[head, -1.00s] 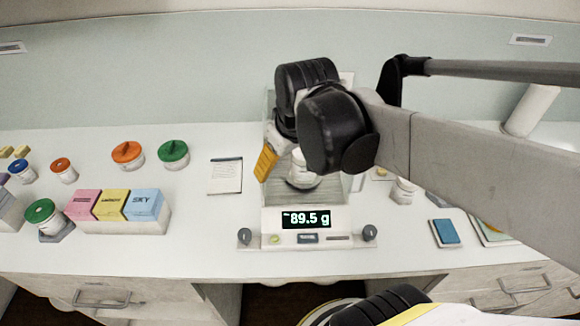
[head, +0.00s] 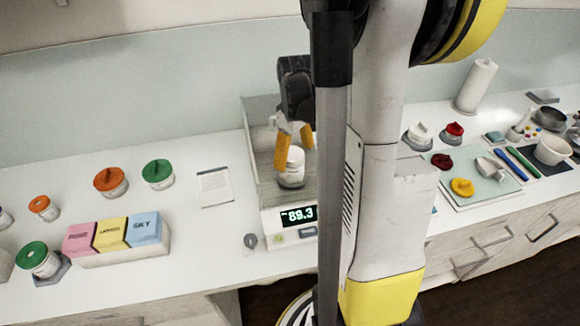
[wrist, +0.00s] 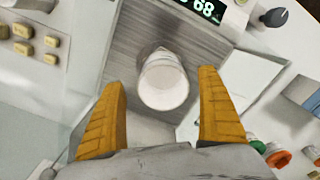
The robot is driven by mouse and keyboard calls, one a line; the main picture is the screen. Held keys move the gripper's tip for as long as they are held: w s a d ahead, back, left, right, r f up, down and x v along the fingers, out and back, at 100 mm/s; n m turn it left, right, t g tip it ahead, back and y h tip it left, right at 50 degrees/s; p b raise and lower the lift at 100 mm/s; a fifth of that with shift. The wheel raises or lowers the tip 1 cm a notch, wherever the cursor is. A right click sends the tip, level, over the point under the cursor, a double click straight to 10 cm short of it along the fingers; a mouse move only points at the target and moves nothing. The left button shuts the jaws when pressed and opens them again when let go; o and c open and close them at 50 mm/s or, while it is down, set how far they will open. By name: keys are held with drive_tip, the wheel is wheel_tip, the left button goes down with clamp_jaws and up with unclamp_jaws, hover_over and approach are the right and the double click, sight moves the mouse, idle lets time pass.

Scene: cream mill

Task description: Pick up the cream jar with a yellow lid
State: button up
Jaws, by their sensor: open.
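A white jar (head: 291,170) stands upright on the scale (head: 275,222); I see no yellow lid on it. In the wrist view the jar (wrist: 163,88) shows a pale round top between my two yellow fingers. My gripper (head: 294,145) is open over the scale, its fingers pointing down around the jar's upper part. Contact cannot be told. A yellow lid-like piece (head: 462,187) lies on the pale green tray (head: 487,196) at the right. No jar with a yellow lid on it is seen.
Orange-lidded (head: 109,180) and green-lidded jars (head: 158,173) stand left, behind the pink, yellow and blue boxes (head: 113,236). A notepad (head: 214,187) lies beside the scale. My arm hides the scale's right side.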

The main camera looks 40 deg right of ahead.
wheel_tip(320, 180, down, 5)
drive_tip(key=shift+w+a+f+b, duration=0.1)
drive_tip(key=shift+a+b, duration=0.05)
drive_tip(key=shift+b, duration=0.65)
drive_tip(key=c, duration=1.4)
